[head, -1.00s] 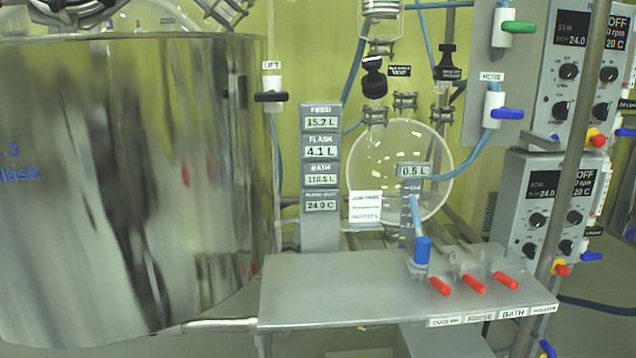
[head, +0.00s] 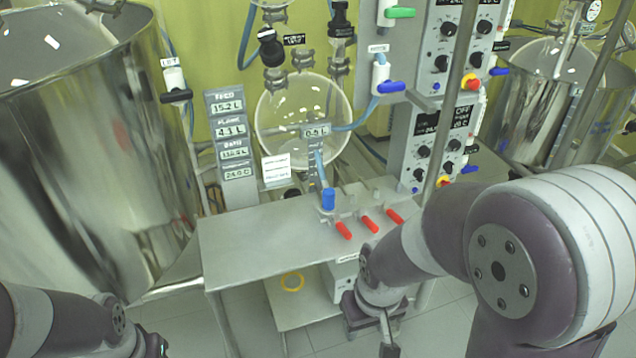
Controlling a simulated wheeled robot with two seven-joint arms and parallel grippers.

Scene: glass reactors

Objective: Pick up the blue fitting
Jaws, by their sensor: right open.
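The blue fitting (head: 328,199) stands upright on a small manifold on the steel bench (head: 240,240), at the lower end of a light blue hose. Several red-handled valves (head: 369,223) sit just to its right. My right gripper (head: 388,347) is at the bottom of the view, in front of the bench and below and to the right of the fitting, well apart from it. It is open, and nothing shows in it. My left arm comes in at the bottom left, and its gripper is out of the picture.
A large steel vessel (head: 90,170) stands left of the bench. A digital readout column (head: 231,150) and a round glass flask (head: 290,110) stand behind. A metal pole (head: 452,100) rises at the right. The bench's left part is clear.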

